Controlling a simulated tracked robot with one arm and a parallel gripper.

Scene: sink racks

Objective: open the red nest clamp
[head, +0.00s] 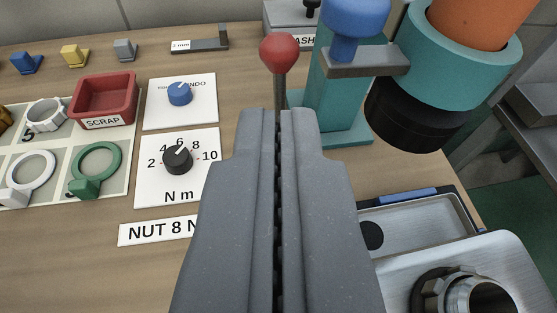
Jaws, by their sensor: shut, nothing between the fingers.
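A red ball knob (279,53) on an upright metal stem stands just beyond my fingertips in the head view. It looks like the handle of the nest clamp; the clamp's lower part is hidden behind my gripper. My gripper (279,113) points forward, its two grey fingers shut together with nothing between them. The tips overlap the lower end of the stem in the picture; I cannot tell whether they touch it.
A teal stand (338,100) with a blue knob and a teal-orange cylinder rises close on the right. A metal tray (425,228) lies front right. A red scrap bin (105,97), ring fixtures and a dial card (150,180) are on the left. Bare wood shows between.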

